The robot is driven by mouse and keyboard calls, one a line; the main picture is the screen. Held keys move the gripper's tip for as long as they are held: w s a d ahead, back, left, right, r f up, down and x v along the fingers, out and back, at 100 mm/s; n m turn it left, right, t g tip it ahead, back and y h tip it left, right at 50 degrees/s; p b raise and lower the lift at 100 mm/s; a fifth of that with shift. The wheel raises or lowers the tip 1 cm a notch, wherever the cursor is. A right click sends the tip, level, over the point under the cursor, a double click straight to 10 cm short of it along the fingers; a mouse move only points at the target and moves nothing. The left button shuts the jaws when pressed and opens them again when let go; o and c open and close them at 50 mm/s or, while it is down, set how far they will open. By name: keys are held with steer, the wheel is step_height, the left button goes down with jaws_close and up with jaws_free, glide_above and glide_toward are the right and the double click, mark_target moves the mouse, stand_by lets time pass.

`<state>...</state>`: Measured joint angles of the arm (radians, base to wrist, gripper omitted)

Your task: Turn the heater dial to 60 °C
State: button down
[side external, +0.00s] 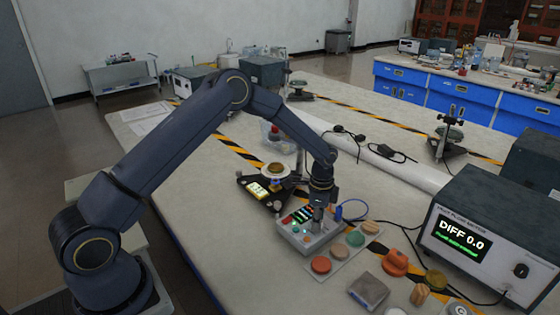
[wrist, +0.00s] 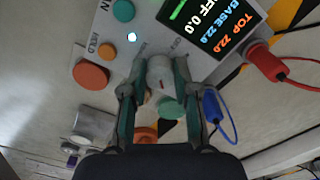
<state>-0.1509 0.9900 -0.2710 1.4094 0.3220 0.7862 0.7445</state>
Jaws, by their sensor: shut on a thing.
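The heater dial (wrist: 160,78) is a pale grey knob with a short red mark, on the light control box (wrist: 150,42). My gripper (wrist: 154,72) is shut on the dial, one finger on each side of it. In the side view my gripper (side external: 318,220) points down onto the control box (side external: 298,240). There the fingers and arm hide the dial. The box's dark screen (wrist: 215,25) reads TOP 22.0, BASE 22.0 and a partly cut-off DIFF 0.0. The dial's scale marks are not readable.
A red button (wrist: 91,75) and a small orange button (wrist: 107,51) lie beside the dial. Red (wrist: 266,63) and blue (wrist: 212,106) plugs with cables are at the box edge. A large display unit (side external: 490,240) reading DIFF 0.0 and several coloured discs stand to the right.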

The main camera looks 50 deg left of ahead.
steer(key=shift+w+r, duration=0.1)
steer(key=c, duration=0.9)
jaws_free()
steer(key=shift+o, duration=0.2)
step_height(320, 180, up, 12)
